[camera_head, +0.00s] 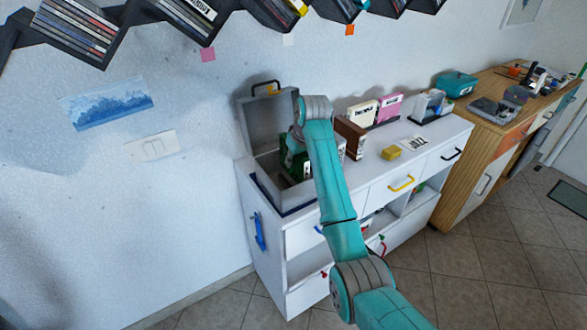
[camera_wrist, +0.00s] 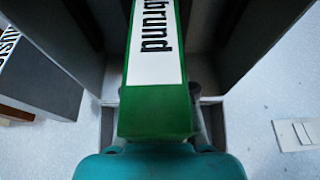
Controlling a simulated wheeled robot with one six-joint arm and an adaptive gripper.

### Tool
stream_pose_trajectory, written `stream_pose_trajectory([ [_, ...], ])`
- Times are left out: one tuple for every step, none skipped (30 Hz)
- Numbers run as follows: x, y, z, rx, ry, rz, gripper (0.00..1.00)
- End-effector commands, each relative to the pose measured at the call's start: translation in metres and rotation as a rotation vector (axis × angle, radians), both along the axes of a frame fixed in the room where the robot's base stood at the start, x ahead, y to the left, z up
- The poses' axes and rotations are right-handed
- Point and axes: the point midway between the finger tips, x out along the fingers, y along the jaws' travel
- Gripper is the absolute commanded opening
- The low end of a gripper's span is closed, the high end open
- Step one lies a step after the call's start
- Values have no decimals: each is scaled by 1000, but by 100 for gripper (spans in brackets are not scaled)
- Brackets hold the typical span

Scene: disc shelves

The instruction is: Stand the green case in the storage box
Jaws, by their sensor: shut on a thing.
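The green case (camera_wrist: 158,112), with a white label reading "brund", is between the fingers of my gripper (camera_wrist: 158,95) in the wrist view. In the head view the case (camera_head: 299,169) shows as a green patch at the storage box's opening, partly hidden by my arm. The grey storage box (camera_head: 269,188) stands on the left end of the white cabinet, its lid (camera_head: 268,128) raised. In the wrist view grey box walls (camera_wrist: 262,40) flank the case. I cannot tell whether the case touches the box floor.
A brown case (camera_head: 350,136) stands just right of the box. Disc shelves (camera_head: 75,28) hang above.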

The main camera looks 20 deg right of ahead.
Motion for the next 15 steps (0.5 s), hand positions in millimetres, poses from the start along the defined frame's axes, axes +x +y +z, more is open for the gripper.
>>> stream_pose_trajectory([
  [0,0,-5,0,2,0,0],
  [-1,0,-9,0,3,0,0],
  [-1,0,-14,0,3,0,0],
  [-1,0,-19,0,2,0,0],
  [-1,0,-23,0,3,0,0],
  [-1,0,-28,0,3,0,0],
  [-1,0,-31,0,2,0,0],
  [0,0,-33,-1,1,1,0],
  [0,0,-34,0,0,1,0],
  [0,0,-34,0,-1,1,0],
  [0,0,-33,0,-1,1,0],
  [0,0,-33,0,-1,1,0],
  [0,0,-33,0,-1,1,0],
  [0,0,-33,0,0,1,0],
  [0,0,-33,0,0,1,0],
])
